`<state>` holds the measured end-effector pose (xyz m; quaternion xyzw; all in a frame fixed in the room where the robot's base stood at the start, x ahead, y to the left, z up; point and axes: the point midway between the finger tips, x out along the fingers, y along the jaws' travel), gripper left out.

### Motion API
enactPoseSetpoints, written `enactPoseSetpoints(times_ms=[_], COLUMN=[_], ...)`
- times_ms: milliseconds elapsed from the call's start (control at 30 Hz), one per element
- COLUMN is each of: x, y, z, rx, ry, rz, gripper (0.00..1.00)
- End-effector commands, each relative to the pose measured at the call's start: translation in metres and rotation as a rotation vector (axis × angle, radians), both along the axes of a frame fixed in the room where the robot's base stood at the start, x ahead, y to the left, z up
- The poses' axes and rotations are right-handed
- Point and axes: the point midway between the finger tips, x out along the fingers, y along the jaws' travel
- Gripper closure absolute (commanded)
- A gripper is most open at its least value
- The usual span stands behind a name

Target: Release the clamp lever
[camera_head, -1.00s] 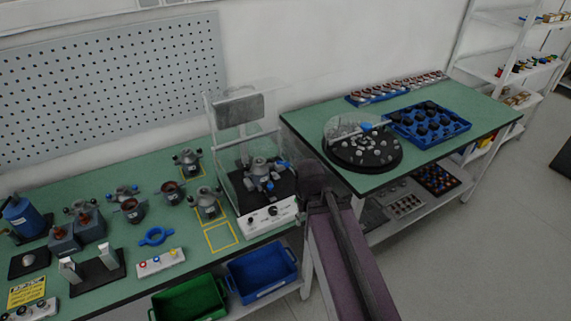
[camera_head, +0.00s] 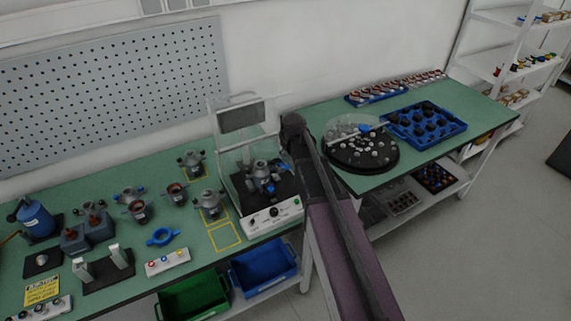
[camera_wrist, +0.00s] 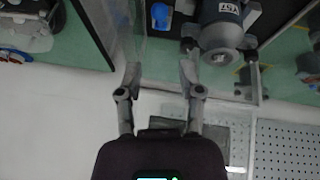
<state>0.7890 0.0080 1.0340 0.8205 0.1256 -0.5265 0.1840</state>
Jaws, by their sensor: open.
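The test station (camera_head: 268,220) has a white front panel with knobs, a black bed and a clear guard frame. A grey stator (camera_head: 259,170) is on its bed, with small blue parts beside it. In the wrist view the stator (camera_wrist: 222,30) shows its label, and a blue knob-like part, perhaps the clamp lever (camera_wrist: 160,15), is at the top. My gripper (camera_wrist: 160,78) is open and empty, its fingertips apart from the blue part. In the head view my wrist is at the station's right side; the fingers are hidden there.
A clear panel (camera_wrist: 130,30) stands close to my left fingertip in the wrist view. The right table carries a round black dish (camera_head: 365,158) and a blue tray (camera_head: 425,125).

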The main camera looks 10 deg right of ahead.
Motion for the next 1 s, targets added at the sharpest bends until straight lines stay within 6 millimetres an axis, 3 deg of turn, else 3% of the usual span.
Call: enactPoseSetpoints(times_ms=[533, 1000], x=[0.001, 0.016], y=[-0.001, -0.001], z=[-0.007, -0.039], rx=[0.000, 0.000], ry=[0.001, 0.001], rz=[-0.002, -0.004], gripper=[0.52, 0.52])
